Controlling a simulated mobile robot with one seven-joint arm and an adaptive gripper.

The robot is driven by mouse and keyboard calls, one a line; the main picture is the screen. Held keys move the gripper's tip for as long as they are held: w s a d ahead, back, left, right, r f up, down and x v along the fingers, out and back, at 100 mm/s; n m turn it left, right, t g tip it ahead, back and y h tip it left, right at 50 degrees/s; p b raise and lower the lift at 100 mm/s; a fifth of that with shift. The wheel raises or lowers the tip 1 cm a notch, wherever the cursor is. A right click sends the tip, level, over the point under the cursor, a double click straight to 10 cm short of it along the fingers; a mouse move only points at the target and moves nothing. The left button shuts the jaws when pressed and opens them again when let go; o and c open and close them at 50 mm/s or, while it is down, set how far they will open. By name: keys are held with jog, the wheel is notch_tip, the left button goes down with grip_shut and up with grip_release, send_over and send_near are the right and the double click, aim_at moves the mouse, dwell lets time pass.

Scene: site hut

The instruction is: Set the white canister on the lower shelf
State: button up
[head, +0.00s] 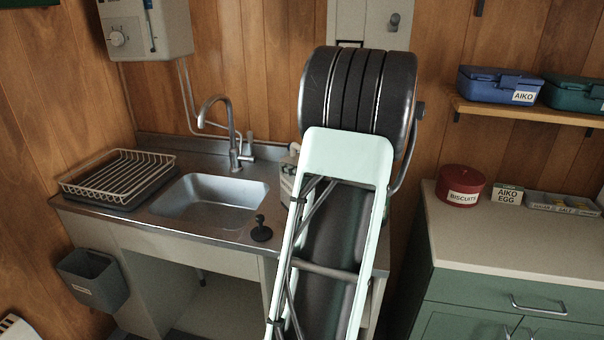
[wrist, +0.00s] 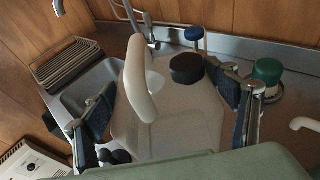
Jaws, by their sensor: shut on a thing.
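The white canister (wrist: 185,120), with a pale arched handle and a black cap (wrist: 187,68), fills the middle of the wrist view. My gripper (wrist: 166,95) has one dark-padded finger on each side of it and is shut on it. In the head view my arm hides most of the canister (head: 287,185), and only a pale sliver shows left of the arm, by the sink's right side. I cannot tell whether its base touches the counter. A pale low board (head: 218,300) lies in the open space under the sink; I cannot tell whether it is the lower shelf.
The steel sink (head: 210,200) has a tap (head: 233,140) behind it and a dish rack (head: 118,178) at left. A black plunger-like item (head: 261,231) stands on the front edge. A green-lidded jar (wrist: 267,72) and blue-topped brush (wrist: 195,36) stand near the canister. A wall shelf (head: 520,108) holds boxes.

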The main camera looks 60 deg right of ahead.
jog(key=shift+w+d+f, duration=0.1)
jog(key=shift+f, duration=0.8)
jog(key=shift+w+d+f, duration=0.1)
jog(key=shift+f, duration=0.75)
jog(key=shift+f, duration=0.2)
jog(key=o, duration=1.8)
jog(key=shift+s, duration=0.1)
jog(key=shift+r, duration=0.15)
